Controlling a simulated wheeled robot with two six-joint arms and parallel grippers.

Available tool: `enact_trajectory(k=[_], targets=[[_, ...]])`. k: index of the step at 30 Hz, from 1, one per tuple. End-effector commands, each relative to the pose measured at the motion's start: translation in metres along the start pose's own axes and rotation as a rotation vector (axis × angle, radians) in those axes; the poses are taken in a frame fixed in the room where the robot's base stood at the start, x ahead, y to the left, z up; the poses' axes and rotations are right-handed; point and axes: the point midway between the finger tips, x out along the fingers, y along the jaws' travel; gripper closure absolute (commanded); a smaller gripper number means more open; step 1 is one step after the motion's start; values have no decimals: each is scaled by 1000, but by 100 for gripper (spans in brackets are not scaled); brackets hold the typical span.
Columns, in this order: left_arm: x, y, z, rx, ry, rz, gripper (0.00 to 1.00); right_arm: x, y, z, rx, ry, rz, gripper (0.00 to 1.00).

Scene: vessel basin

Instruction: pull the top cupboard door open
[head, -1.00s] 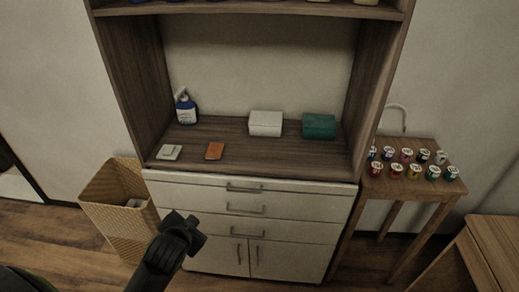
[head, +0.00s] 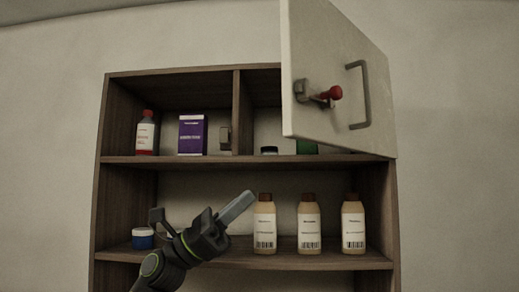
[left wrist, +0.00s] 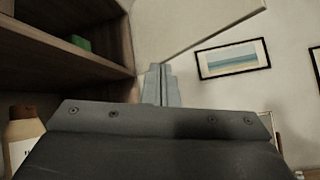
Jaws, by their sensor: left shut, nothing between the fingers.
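The top cupboard door (head: 335,65) is pale and stands ajar, swung out from the upper right compartment. My left gripper (head: 247,199) is shut and empty, below and left of the door in the head view, in front of the shelves and apart from the handle. In the left wrist view, the closed fingers (left wrist: 161,84) point up beside the cupboard, with the door's pale panel (left wrist: 205,22) above them. My right gripper is not in view.
The cupboard's left compartment is open, with a red-and-white bottle (head: 147,133) and a purple box (head: 192,134). Several brown-capped bottles (head: 309,225) and a blue jar (head: 143,238) stand on the shelf below. A framed picture (left wrist: 233,59) hangs on the wall.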

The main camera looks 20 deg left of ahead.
Motion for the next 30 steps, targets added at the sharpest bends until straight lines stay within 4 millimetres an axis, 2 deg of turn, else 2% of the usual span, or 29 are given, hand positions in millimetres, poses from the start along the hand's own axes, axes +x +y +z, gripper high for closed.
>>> enact_trajectory(k=[1,3,8,12,18,23,26,30], targets=[[15,-5,21,114,30,-68,100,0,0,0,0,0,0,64],[30,-14,44,269,80,-161,100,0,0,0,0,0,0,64],[51,-31,98,615,195,-347,100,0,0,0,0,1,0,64],[54,-42,145,886,294,-479,100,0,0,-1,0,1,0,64],[44,-53,195,1129,401,-596,100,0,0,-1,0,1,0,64],[39,-56,209,1195,437,-631,100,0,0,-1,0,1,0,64],[43,-57,206,1201,441,-638,100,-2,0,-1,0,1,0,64],[60,-62,193,1198,439,-640,100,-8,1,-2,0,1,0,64]])
